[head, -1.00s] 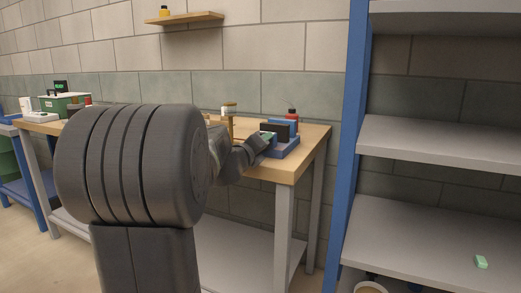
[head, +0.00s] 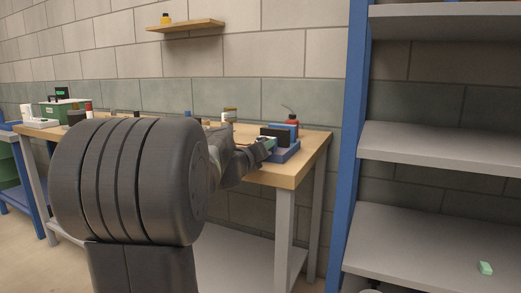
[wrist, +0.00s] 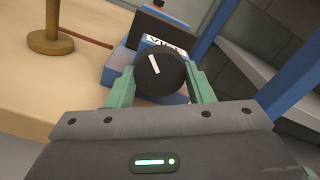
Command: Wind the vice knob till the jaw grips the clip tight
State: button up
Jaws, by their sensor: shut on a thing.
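The blue vice (head: 286,152) sits on the right end of the wooden bench. In the wrist view its blue body (wrist: 115,66) carries a dark upright jaw block (wrist: 160,27) and a partly hidden white label. The round black knob (wrist: 165,82) faces me, with a white mark tilted a little left of upright. My gripper (wrist: 159,68) is shut on the knob, one green finger on each side. In the head view my gripper (head: 264,148) is at the vice's left side, partly hidden by my arm. I cannot make out the clip; the knob and jaw block may hide it.
A brass post on a round base (wrist: 50,41) stands left of the vice, with a thin reddish rod (wrist: 88,38) reaching towards it. A blue-framed grey shelf unit (head: 430,142) is to the right.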

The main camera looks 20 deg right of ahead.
jog(key=shift+f, duration=0.15)
jog(key=o, duration=1)
jog(key=shift+c, duration=0.2)
jog(key=p+v, duration=0.1)
jog(key=v, duration=1.2)
jog(key=shift+s+a+p, duration=0.25)
jog(key=shift+a+p, duration=0.1)
jog(key=shift+p, duration=0.05)
jog(key=shift+w+d, duration=0.1)
jog(key=b+x, duration=0.1)
jog(key=x, duration=1.2)
jog(key=shift+w+d+b, duration=0.2)
jog(key=shift+d+b, duration=0.15)
jog(key=shift+a, duration=0.1)
